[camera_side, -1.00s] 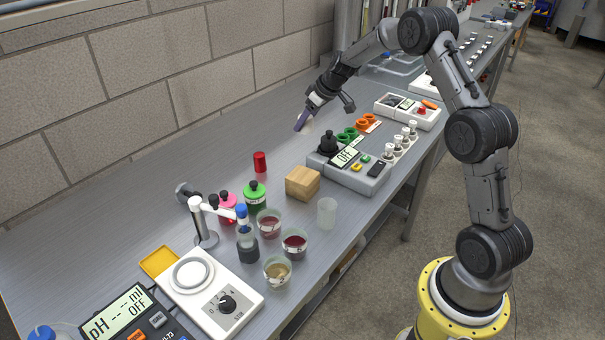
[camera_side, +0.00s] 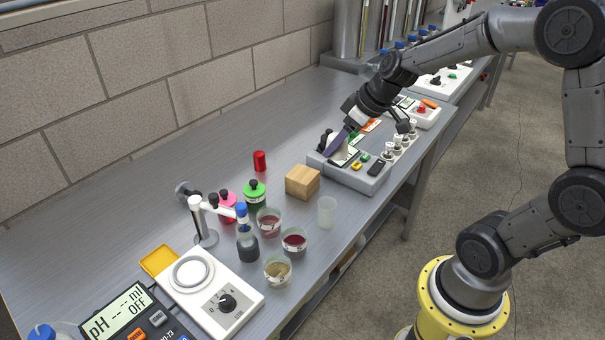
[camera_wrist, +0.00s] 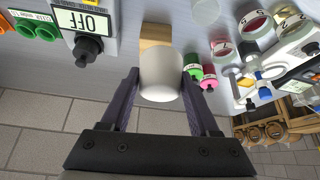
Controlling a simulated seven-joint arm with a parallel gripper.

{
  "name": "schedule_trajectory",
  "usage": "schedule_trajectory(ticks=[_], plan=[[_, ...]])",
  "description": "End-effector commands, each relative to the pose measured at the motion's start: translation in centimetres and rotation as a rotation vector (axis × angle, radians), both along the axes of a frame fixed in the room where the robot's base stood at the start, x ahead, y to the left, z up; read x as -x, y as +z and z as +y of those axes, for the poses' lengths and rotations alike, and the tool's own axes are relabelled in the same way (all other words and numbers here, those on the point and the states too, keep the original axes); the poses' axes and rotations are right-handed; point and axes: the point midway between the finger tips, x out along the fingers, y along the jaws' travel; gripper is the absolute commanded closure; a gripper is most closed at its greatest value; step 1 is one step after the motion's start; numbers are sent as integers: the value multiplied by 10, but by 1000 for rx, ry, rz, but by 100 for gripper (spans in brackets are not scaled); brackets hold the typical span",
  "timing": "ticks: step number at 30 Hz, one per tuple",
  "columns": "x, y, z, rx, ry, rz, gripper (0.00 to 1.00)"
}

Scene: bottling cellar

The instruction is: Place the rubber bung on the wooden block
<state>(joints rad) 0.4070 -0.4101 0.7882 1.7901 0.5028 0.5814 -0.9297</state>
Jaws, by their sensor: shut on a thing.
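The wooden block (camera_side: 302,182) rests on the grey bench in front of the pH-style instrument, its top bare. It also shows in the wrist view (camera_wrist: 154,34), partly hidden behind the held thing. My gripper (camera_side: 337,145) is above the instrument's left end, to the right of and beyond the block. In the wrist view my gripper (camera_wrist: 158,84) is shut on a pale, rounded, smooth thing, which I take for the rubber bung (camera_wrist: 160,78). The bung is clear of the block. In the side view it is mostly hidden by the fingers.
The instrument (camera_side: 362,179) with an OFF display lies under my gripper. An empty clear cup (camera_side: 327,212) stands close to the block's right. A red cylinder (camera_side: 260,161), a green bottle (camera_side: 255,197) and several sample cups stand to the left and front.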

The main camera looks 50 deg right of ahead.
Motion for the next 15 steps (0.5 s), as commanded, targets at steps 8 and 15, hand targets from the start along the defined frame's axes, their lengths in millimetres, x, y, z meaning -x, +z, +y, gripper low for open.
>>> schedule_trajectory(ticks=[8, 15], plan=[[36, 12, 24, 1, 20, -4, 97], [33, 26, 28, 0, 31, 1, 97]])
